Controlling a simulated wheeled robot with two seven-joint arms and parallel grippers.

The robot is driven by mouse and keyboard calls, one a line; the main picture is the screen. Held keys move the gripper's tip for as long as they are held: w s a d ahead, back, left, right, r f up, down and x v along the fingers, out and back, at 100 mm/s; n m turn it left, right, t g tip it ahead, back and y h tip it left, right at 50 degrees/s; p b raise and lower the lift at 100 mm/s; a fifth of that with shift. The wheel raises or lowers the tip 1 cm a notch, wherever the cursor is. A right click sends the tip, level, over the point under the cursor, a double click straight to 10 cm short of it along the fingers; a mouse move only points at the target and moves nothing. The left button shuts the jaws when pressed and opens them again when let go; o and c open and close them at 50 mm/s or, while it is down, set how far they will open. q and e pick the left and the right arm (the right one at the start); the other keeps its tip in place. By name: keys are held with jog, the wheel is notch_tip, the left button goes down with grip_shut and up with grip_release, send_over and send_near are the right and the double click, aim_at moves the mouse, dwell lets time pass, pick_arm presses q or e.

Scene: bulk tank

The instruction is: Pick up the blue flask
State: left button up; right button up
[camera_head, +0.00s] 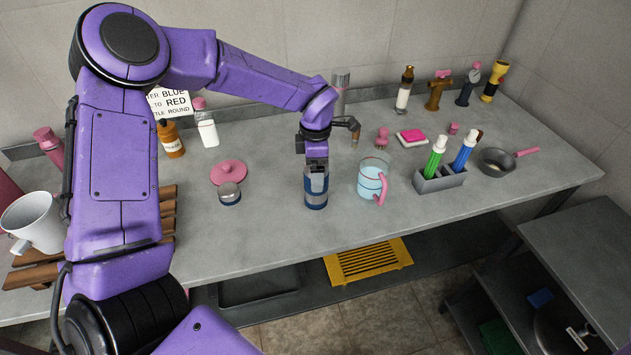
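The blue flask (316,200) stands upright on the grey counter, near the middle of its front part. It is dark blue with a paler band. My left gripper (317,177) points straight down at the top of the flask, and its fingers overlap the flask's upper part. The fingers and gripper hide the flask's top. I cannot tell whether the fingers are shut on it or only around it. My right gripper is not in view.
Right of the flask stands a clear jug (370,180) with a pink handle. Left are a small jar (229,193) and a pink lid (229,172). A grey holder (438,181) with green and blue bottles stands farther right. Bare counter (270,235) lies in front.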

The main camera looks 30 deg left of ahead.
pick_arm(q)
jog(key=shift+w+f, duration=0.1)
jog(key=c, duration=1.4)
jog(key=shift+c, duration=0.2)
